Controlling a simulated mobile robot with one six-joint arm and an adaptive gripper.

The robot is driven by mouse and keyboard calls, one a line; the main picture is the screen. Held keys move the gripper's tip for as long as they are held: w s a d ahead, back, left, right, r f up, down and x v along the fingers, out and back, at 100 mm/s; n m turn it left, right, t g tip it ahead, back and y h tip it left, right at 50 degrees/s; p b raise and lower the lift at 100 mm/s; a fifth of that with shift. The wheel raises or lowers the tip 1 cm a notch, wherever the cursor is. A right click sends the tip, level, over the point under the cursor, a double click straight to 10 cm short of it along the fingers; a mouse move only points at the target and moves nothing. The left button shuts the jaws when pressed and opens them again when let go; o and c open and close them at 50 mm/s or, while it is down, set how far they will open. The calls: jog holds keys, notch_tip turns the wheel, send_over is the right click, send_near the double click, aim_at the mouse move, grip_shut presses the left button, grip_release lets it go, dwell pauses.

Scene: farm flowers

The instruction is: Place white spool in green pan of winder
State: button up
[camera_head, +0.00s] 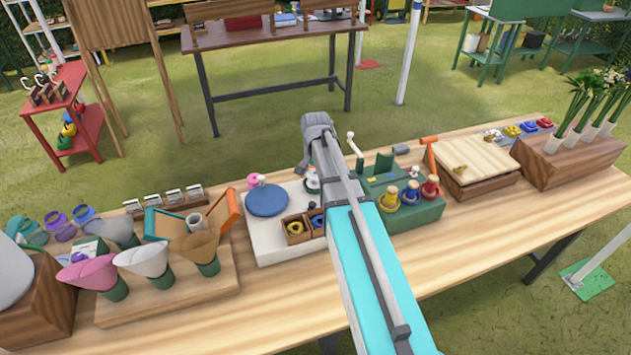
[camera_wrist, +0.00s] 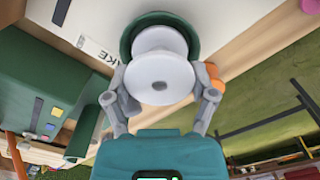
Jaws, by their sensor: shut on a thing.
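In the wrist view my gripper (camera_wrist: 161,82) has its two fingers on either side of the white spool (camera_wrist: 160,76), shut on it. The spool shows two round white flanges, one facing the camera. The green pan (camera_wrist: 126,38) is a dark round rim directly behind the spool, and the far flange overlaps its opening. I cannot tell whether the spool touches the pan floor. In the head view my arm hides most of the gripper; a bit of white and dark green, likely spool and pan (camera_head: 312,183), shows left of the arm.
A green block (camera_head: 415,215) with yellow, blue and red pieces stands right of my arm. A blue disc (camera_head: 267,200) and small wooden boxes (camera_head: 296,229) lie left of it. Paper cones on a wooden stand (camera_head: 175,283) are further left. The front table strip is clear.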

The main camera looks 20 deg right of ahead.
jog(key=shift+f, duration=0.5)
jog(key=o, duration=0.9)
jog(key=shift+o, duration=0.2)
jog(key=shift+r, duration=0.1)
notch_tip(320, 180, up, 12)
jog(key=p, duration=1.2)
jog(key=shift+s, duration=0.1)
dwell(0.3)
jog(key=s+a+n, duration=0.4)
jog(key=s, duration=0.4)
jog(key=s+a+n, duration=0.5)
jog(key=s, duration=0.3)
